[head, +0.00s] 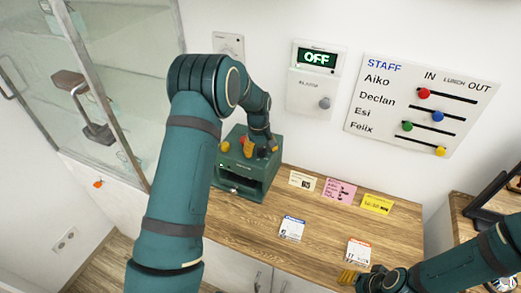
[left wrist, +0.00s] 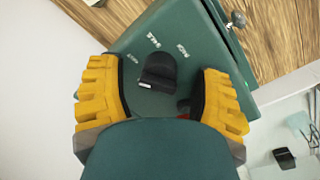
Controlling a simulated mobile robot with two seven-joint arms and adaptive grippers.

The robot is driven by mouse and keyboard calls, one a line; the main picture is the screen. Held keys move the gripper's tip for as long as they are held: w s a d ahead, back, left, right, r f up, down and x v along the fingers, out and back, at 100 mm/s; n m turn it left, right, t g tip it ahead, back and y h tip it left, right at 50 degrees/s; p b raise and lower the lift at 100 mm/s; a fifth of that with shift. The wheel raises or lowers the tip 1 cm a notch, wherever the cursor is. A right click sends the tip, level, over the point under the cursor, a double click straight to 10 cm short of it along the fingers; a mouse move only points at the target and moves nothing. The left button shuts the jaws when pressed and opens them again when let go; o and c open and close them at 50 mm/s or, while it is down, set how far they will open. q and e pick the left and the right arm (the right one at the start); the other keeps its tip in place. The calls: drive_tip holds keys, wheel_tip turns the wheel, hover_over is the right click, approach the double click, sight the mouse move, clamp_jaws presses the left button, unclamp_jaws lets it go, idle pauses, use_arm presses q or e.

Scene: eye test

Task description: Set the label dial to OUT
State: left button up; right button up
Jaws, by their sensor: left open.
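The label dial is a black knob (left wrist: 158,72) on top of a green box (head: 238,187), which shows close up in the left wrist view (left wrist: 190,28). A white mark shows at the knob's lower left end in that view. Small white labels (left wrist: 153,40) stand around the knob's upper side, too small and tilted to read. My left gripper (head: 259,147) is over the box, open, with yellow fingers on either side of the knob and gaps to it. In the head view the knob is hidden by the gripper. My right gripper (head: 349,278) is low at the counter's front; its opening is unclear.
The box stands on a wooden counter (head: 255,226) with several cards, including a pink one (head: 340,192). A staff board (head: 420,105) and an OFF display (head: 317,58) hang behind.

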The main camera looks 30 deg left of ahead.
sight(259, 148)
use_arm(q)
wheel_tip(259, 148, up, 12)
drive_tip(key=shift+s+a, duration=0.25)
drive_tip(key=shift+a, duration=0.05)
drive_tip(key=shift+f, duration=0.1)
use_arm(e)
drive_tip(key=shift+s, duration=0.1)
idle(0.5)
